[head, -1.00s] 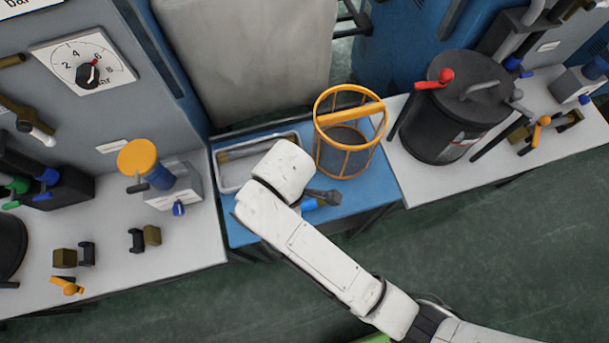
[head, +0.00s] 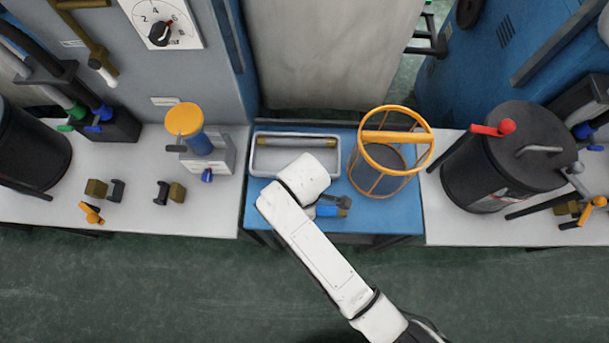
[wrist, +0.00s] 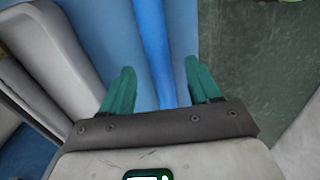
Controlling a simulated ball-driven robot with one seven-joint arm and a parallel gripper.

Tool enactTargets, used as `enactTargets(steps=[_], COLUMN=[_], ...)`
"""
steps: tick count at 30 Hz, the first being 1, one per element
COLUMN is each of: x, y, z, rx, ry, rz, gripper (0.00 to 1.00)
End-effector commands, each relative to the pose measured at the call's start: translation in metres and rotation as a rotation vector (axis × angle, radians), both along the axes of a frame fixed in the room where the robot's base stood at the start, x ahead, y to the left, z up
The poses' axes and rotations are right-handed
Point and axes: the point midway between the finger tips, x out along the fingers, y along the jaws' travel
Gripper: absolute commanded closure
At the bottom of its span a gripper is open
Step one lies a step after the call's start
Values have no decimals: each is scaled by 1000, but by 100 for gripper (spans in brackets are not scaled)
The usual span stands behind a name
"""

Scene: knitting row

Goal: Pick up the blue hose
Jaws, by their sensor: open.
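The blue hose (wrist: 153,40) runs up the middle of the wrist view as a bright blue tube. Its lower part passes between the teal fingers of my gripper (wrist: 157,80). My gripper is open, with a finger on each side of the hose and gaps showing; I cannot tell how far above or below the fingertips the hose lies. In the head view a short blue piece (head: 326,211), likely the hose, shows beside my white arm on the blue table (head: 390,222). My arm hides the rest of it and the gripper.
A grey tray (head: 258,172) stands on the blue table behind my arm; it also shows at the left of the wrist view (wrist: 75,45). An orange-rimmed mesh basket (head: 397,112) stands to the right. White benches (head: 120,200) flank the table. Green floor (head: 150,285) lies in front.

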Motion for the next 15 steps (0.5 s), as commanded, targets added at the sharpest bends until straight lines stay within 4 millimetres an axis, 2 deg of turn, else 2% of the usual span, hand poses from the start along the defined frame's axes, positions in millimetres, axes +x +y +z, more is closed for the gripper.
enactTargets(steps=[4, 12, 15], x=[0, 0, 0], y=[0, 0, 0], z=[-15, -19, -18], rx=[-1, 1, 1], ry=[0, -1, -1], rz=[0, -1, -1], gripper=[38, 38, 47])
